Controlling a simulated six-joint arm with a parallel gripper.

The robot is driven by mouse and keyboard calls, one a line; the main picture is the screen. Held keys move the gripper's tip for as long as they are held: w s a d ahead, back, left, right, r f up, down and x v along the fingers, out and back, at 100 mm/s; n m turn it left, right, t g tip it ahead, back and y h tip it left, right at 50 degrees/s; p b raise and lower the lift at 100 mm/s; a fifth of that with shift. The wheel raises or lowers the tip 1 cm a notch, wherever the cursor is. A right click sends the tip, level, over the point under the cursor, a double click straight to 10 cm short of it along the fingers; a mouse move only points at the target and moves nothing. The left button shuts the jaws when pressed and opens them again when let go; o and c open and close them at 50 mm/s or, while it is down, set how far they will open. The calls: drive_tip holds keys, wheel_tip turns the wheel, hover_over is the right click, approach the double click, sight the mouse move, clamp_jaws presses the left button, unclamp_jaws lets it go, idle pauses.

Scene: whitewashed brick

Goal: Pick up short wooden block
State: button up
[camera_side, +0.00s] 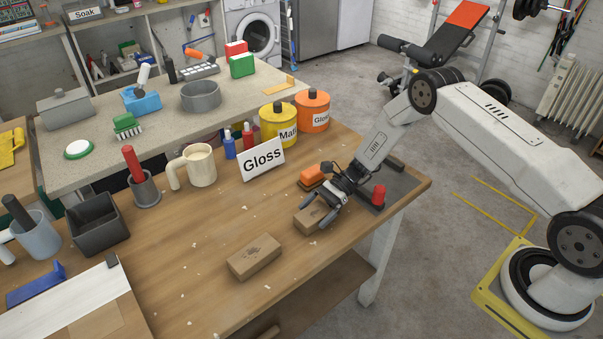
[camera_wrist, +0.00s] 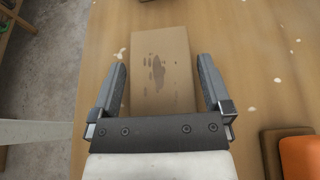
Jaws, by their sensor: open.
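A light brown wooden block (camera_side: 304,221) lies flat on the workbench under my gripper (camera_side: 318,209). It looks like the shorter of two blocks, though my gripper hides part of it in the side view. In the wrist view the block (camera_wrist: 162,90), with a dark printed mark on top, lies between the two fingers of my open gripper (camera_wrist: 162,64). A gap shows on each side of it. A second printed wooden block (camera_side: 255,257) lies apart, nearer the bench's front edge.
An orange-topped block (camera_side: 312,176) sits close behind my gripper; its orange top shows at lower right in the wrist view (camera_wrist: 300,157). A red-knobbed dark tool (camera_side: 378,194) stands to the right.

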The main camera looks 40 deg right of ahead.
drive_tip(key=shift+c, duration=0.2)
drive_tip(key=c, duration=1.1)
drive_tip(key=shift+r, duration=0.1)
drive_tip(key=shift+r, duration=0.55)
drive_tip(key=s+r, duration=0.4)
drive_tip(key=s+d+r, duration=0.1)
drive_tip(key=s+r, duration=0.3)
drive_tip(key=s, duration=0.1)
drive_tip(key=s+r, duration=0.3)
drive_tip(key=s, duration=0.2)
drive_tip(key=shift+d+r, duration=0.15)
drive_tip(key=shift+r, duration=0.25)
drive_tip(key=shift+w, duration=0.15)
